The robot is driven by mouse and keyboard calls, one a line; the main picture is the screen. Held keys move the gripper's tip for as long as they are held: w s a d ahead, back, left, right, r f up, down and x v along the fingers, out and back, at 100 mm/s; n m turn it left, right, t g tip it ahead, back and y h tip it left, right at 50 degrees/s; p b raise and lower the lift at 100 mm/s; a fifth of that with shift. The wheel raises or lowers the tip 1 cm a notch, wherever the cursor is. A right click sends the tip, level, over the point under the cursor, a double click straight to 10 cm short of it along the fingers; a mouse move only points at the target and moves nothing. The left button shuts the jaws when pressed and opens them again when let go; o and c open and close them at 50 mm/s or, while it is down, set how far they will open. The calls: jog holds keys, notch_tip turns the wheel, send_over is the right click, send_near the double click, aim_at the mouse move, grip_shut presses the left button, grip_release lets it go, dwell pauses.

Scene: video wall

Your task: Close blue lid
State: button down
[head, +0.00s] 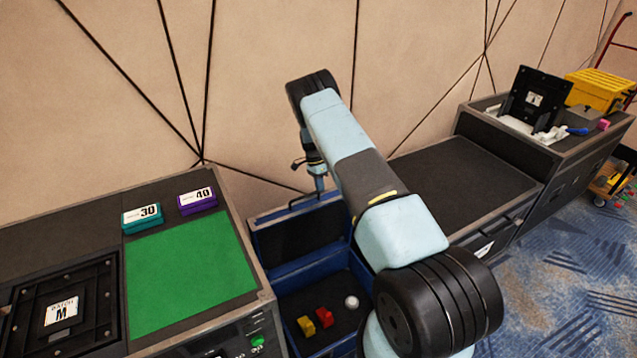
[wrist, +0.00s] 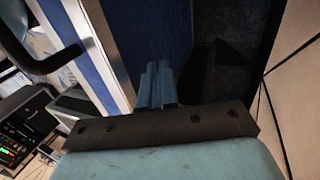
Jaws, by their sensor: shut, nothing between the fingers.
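The blue lid (head: 298,237) stands open at the back of the blue box (head: 290,268), its dark inner panel facing the head camera. In the wrist view the lid (wrist: 150,35) is a blue surface with a pale metal edge, close beyond the fingers. A black handle (wrist: 48,62) shows at the left there. My gripper (head: 319,187) is shut and empty, pointing down at the lid's top edge near its right end. In the wrist view its fingertips (wrist: 158,72) are together. I cannot tell whether they touch the lid. My arm hides the box's right side.
The box holds a yellow block (head: 306,325), a red block (head: 325,317) and a white ball (head: 351,302). A dark cabinet with a green mat (head: 190,270) stands left. The wall (head: 260,90) is close behind.

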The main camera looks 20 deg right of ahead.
jog(key=shift+s+d, duration=0.15)
jog(key=shift+s, duration=0.5)
